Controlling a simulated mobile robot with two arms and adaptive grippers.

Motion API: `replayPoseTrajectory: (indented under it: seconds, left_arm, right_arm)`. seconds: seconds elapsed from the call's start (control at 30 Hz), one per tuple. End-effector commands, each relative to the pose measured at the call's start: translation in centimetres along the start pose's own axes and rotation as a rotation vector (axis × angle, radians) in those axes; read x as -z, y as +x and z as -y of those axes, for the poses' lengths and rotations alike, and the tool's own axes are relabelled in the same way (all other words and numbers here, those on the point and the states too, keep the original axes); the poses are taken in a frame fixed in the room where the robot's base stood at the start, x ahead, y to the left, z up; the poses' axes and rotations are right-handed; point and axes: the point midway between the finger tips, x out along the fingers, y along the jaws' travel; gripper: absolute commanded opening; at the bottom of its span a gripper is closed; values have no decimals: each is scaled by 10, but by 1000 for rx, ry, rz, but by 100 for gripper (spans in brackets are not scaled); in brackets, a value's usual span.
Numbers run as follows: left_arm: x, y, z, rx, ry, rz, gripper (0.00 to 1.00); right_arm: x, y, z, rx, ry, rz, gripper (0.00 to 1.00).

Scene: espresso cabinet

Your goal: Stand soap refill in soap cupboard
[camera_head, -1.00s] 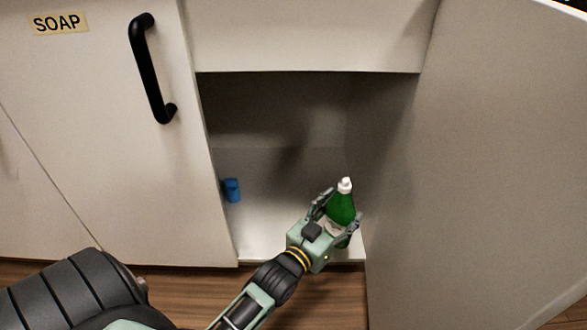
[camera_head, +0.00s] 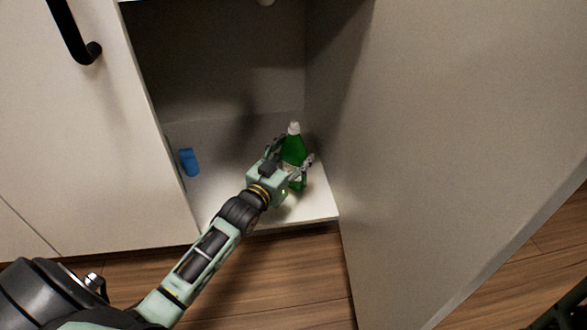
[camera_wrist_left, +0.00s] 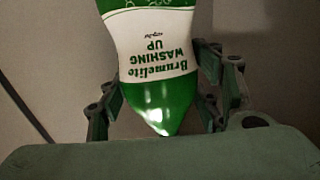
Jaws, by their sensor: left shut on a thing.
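The soap refill is a green bottle (camera_head: 294,146) with a white cap and a white label. My left gripper (camera_head: 294,153) is shut around its body, inside the open cupboard near the front right of the white cupboard floor (camera_head: 225,205). The bottle looks about upright. I cannot tell whether its base touches the floor. In the left wrist view the bottle (camera_wrist_left: 150,50) sits between the fingers, its "Washing Up" label reading upside down.
A small blue object (camera_head: 189,162) stands at the left side of the cupboard floor. A closed white door (camera_head: 80,130) with a black handle (camera_head: 75,35) is at left. A pale panel (camera_head: 440,130) bounds the right side. The floor's middle is clear.

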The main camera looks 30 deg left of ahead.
Motion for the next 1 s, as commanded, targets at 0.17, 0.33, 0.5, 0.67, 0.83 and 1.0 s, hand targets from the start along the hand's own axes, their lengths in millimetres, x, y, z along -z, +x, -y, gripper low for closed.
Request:
replayPoseTrajectory:
  seconds: [0.17, 0.33, 0.5, 0.67, 0.83, 1.0]
  left_arm:
    - [-24, 0, -1, 0, 0, -5, 12]
    - [-35, 0, -1, 0, 1, -6, 12]
    - [-33, 0, -1, 0, 1, -6, 12]
    - [-35, 0, -1, 0, 1, -5, 12]
    - [-39, -1, -1, 0, 0, 1, 68]
    - [-39, -1, -1, 0, 0, 1, 78]
  right_arm:
    - [8, -23, 5, 1, 0, -1, 0]
    - [12, -35, 7, 1, 0, 0, 0]
    - [11, -33, 7, 1, 0, 1, 0]
    - [11, -33, 7, 1, 0, 1, 0]
    - [11, -33, 7, 1, 0, 1, 0]
    - [11, -33, 7, 1, 0, 1, 0]
